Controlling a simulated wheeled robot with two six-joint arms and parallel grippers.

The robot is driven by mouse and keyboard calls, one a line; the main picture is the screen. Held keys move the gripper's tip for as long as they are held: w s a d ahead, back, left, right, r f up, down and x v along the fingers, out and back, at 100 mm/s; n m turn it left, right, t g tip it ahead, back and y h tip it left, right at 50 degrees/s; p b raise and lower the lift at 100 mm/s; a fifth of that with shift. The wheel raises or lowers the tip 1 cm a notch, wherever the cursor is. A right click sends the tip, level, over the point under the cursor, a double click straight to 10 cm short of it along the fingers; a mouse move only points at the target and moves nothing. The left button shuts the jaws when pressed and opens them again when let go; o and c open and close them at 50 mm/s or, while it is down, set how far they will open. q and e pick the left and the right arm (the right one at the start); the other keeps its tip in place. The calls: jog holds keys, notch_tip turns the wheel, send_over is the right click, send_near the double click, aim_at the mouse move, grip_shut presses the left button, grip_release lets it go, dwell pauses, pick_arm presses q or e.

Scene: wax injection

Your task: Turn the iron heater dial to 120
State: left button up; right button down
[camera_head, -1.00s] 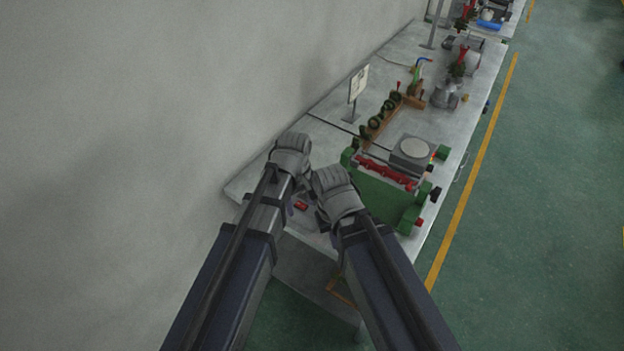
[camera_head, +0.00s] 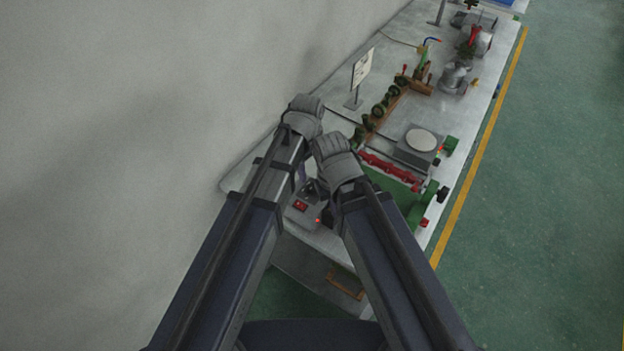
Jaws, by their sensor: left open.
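A small grey box (camera_head: 303,213) with a red switch and a small red light shows between my two arms, on the near end of the table. It appears to be the iron heater. Its dial cannot be made out, and much of the box is hidden by my arms. My left gripper (camera_head: 311,188) shows only in part, as a dark shape in the gap between the arms, just above the far side of the box. It is open; whether it touches the box cannot be told. My right gripper is hidden behind my right arm.
A green machine with a red bar (camera_head: 390,167) stands right of my arms, beside a grey block with a round plate (camera_head: 420,141). A sign on a stand (camera_head: 361,70) and wooden-based tools (camera_head: 388,103) are farther back. The wall borders the table's left side.

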aim_at(312, 186)
pick_arm(q)
jog(key=shift+w+d+f+b, duration=0.1)
jog(key=shift+f+b, duration=1.85)
jog(key=shift+f, duration=0.05)
jog(key=shift+w+d+f+b, duration=0.1)
jog(key=shift+f+b, duration=1.8)
jog(key=shift+f, duration=0.05)
jog(key=shift+c, duration=0.3)
grip_shut()
